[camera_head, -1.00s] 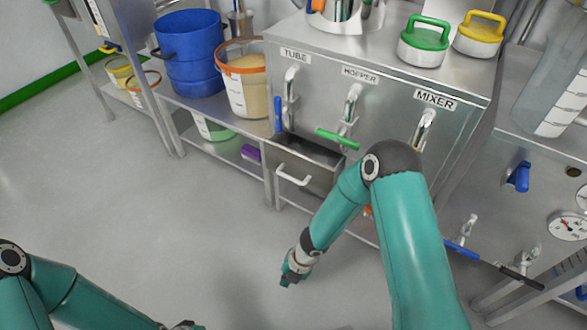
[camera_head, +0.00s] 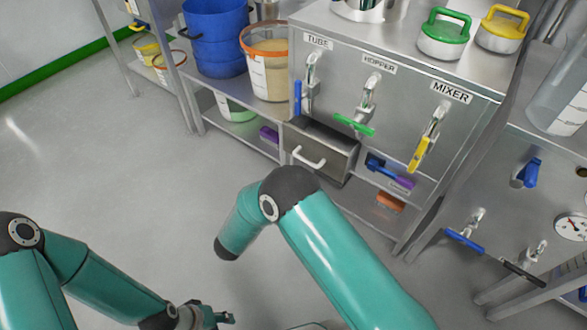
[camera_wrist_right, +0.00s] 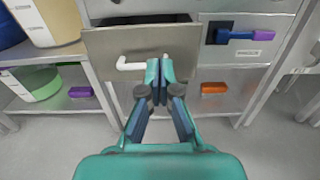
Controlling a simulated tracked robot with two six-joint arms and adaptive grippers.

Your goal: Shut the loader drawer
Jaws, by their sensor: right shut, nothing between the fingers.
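The loader drawer (camera_head: 334,164) is a grey metal box with a white bar handle (camera_head: 309,160), under the HOPPER tap. It stands out from the cabinet, with a dark opening along its top. In the right wrist view the drawer front (camera_wrist_right: 105,47) shows face-on, with a dark gap above it. My right gripper (camera_wrist_right: 159,66) is shut and empty, overlapping the right part of the handle (camera_wrist_right: 130,66); I cannot tell whether they touch. It is out of sight in the head view. My left gripper (camera_head: 222,318) is low at the bottom edge, far from the drawer; its fingers are unclear.
Green (camera_head: 355,125) and yellow (camera_head: 420,153) tap levers hang above and right of the drawer. Floor in front is open.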

